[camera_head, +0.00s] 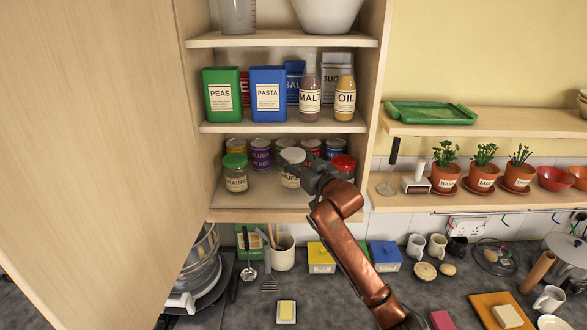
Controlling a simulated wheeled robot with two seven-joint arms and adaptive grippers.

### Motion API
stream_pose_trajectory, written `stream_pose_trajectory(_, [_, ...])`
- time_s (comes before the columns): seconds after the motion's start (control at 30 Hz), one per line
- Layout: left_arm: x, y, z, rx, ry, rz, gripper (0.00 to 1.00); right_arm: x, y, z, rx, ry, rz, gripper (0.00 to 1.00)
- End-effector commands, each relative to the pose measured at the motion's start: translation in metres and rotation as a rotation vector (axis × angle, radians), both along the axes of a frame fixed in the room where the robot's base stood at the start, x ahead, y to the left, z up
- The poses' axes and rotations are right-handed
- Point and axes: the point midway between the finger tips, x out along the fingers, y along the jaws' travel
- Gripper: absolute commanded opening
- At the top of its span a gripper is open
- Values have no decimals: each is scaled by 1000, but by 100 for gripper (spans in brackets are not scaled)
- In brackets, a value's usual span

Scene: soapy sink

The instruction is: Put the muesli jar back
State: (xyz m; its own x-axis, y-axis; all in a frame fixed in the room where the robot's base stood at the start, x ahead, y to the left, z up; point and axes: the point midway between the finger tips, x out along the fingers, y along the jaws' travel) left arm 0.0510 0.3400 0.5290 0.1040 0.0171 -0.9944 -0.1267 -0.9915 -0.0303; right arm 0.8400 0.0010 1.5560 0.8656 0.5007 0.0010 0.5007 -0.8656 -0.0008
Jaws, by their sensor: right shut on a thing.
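The muesli jar (291,178) is a glass jar with a white lid and a pale label partly reading "MUE". It is upright at the front of the cupboard's lowest shelf (262,199), between a green-lidded grains jar (236,178) and a red-lidded jar (344,162). My right gripper (299,170) reaches in from the lower right and is shut on the muesli jar, covering its right side. Whether the jar's base touches the shelf is hard to tell. My left gripper is not in view.
Several tins, including a purple one (261,152), stand behind the jars. The shelf above holds peas (222,95) and pasta (268,95) boxes and malt (310,97) and oil (345,98) bottles. The open cupboard door (95,130) fills the left. Herb pots line a right-hand shelf (440,198).

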Motion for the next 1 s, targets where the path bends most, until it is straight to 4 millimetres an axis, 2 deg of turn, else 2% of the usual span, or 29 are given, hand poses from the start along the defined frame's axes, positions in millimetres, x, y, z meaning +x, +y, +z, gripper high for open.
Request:
stream_pose_trajectory(0.03, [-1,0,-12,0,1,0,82,0,0,-13,1,-1,0,1])
stream_pose_trajectory(0.13, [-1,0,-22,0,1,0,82,0,-1,-22,1,-1,0,1])
stream_pose_trajectory(0.53, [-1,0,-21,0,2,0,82,0,-1,-23,0,0,-1,1])
stream_pose_trajectory(0.57, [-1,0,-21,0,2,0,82,0,-1,-25,-1,2,-1,55])
stream_pose_trajectory(0.8, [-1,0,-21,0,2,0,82,0,-1,-24,-1,2,-1,72])
stream_pose_trajectory(1.0, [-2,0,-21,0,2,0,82,0,-1,-24,-1,2,-1,72])
